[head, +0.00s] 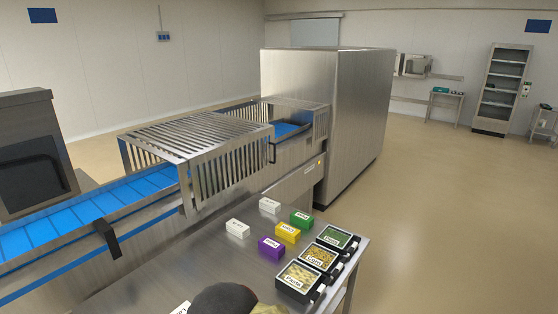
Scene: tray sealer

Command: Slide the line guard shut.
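The line guard (195,138) is a slatted metal hood over the blue conveyor belt, in the middle left of the head view. A dark upright handle (272,152) is on its right end. The guard stands slid back to the left of this opening. My gripper's fingers are not visible. A dark rounded shape at the bottom edge is probably part of my arm, well apart from the guard.
A steel table (190,275) stands in front of the line. It holds white, yellow, green and purple labelled boxes, and three filled trays (300,279) at its right end. A dark bracket (107,238) sticks out from the conveyor's near rail. Open floor (440,220) lies to the right.

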